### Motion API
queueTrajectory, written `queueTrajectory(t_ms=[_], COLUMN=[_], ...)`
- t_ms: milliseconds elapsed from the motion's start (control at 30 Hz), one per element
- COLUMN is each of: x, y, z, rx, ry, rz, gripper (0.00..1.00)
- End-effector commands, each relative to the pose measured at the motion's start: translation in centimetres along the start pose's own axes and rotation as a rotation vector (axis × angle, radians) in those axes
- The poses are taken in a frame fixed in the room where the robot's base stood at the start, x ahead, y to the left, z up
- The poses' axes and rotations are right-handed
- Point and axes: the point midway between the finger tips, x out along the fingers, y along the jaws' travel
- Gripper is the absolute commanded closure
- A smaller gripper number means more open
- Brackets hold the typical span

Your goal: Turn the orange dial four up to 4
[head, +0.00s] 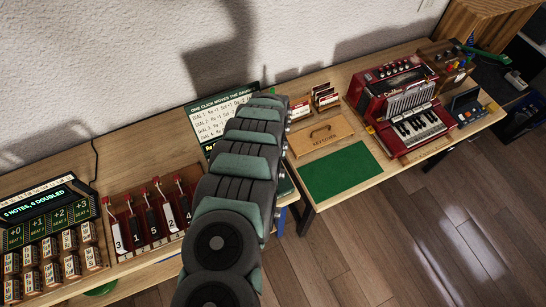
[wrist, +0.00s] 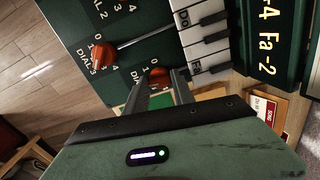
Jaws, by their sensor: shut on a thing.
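In the wrist view, an orange dial (wrist: 158,76) sits on the dark green panel (wrist: 165,45) between my gripper's two fingers. My gripper (wrist: 160,84) is shut on this dial, one finger at each side. A 0 shows just above the dial; most of its other marks and its pointer are hidden or too small to read. Another orange dial (wrist: 105,52), labelled DIAL 3, stands apart to the left, with numbers around it. In the head view my arm covers the dials and my gripper.
Piano keys (wrist: 205,45) lie right of the dials. In the head view, an instruction board (head: 212,126) stands behind my arm.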

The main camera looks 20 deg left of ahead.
Motion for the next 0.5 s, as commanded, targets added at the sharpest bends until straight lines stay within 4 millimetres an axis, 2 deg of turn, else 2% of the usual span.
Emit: queueTrajectory(t_ms=[500], x=[0.19], y=[0.04], z=[-0.14], rx=[-0.488], ry=[0.001], rz=[0.000], gripper=[1.00])
